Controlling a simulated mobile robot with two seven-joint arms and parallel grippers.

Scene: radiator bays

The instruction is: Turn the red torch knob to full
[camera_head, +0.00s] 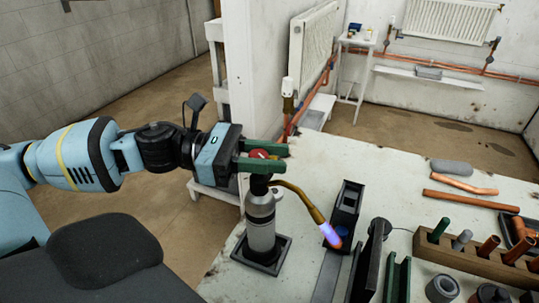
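The red torch knob (259,154) sits on top of a gas torch with a grey cylinder (261,222). The torch stands upright in a square black base on the workbench. Its brass tube bends right and down to a nozzle with a blue-violet flame (331,235). My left gripper (272,157) reaches in from the left at knob height, its two green fingers on either side of the knob. The fingers partly hide the knob, and I cannot tell whether they touch it. My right gripper is not in view.
A wooden rack (470,257) with several coloured pegs and loose copper pipes (471,199) lie farther right. The bench (390,172) is clear behind the torch. A white post rises behind my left gripper.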

